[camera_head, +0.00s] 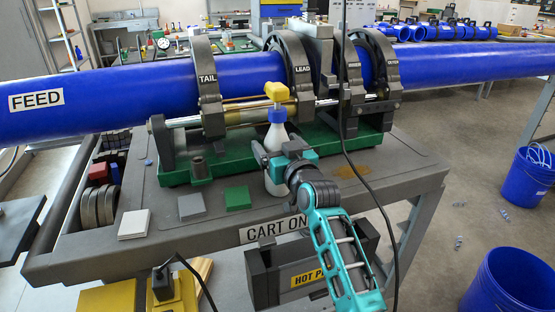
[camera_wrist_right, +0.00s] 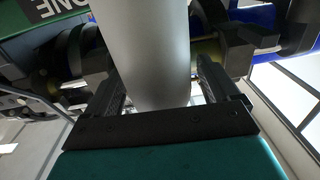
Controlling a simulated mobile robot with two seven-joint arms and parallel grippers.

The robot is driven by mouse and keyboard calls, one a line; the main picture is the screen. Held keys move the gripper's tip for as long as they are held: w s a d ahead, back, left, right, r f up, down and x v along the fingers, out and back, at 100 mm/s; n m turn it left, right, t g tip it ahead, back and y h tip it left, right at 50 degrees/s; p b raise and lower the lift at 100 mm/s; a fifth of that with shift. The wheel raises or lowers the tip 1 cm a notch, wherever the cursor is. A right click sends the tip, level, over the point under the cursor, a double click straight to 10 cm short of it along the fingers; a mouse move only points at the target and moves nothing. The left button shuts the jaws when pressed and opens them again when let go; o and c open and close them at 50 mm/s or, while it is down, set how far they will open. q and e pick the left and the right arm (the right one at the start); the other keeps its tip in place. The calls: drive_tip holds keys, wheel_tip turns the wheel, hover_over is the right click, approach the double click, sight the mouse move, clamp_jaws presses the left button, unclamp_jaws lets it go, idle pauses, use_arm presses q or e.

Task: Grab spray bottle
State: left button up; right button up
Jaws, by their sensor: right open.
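The spray bottle (camera_head: 277,140) stands upright on the cart in front of the green clamp base, with a yellow spray head, a blue collar and a white body. My right gripper (camera_head: 278,153) is at the bottle's body, below the collar, and partly hides it. In the right wrist view the pale bottle body (camera_wrist_right: 146,50) rises between the two dark fingers of my right gripper (camera_wrist_right: 165,85). The jaws are open, one finger on each side of the bottle. I cannot tell whether either finger touches it. My left gripper is not in view.
A blue pipe (camera_head: 130,95) runs through the grey clamps behind the bottle. A black cable hangs just right of my gripper. White, grey and green (camera_head: 237,198) square pads lie on the cart (camera_head: 120,258) to the left. Blue buckets (camera_head: 528,178) stand on the floor at right.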

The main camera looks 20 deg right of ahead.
drive_tip(key=c, duration=1.3)
drive_tip(key=shift+r, duration=0.15)
drive_tip(key=shift+c, duration=0.7)
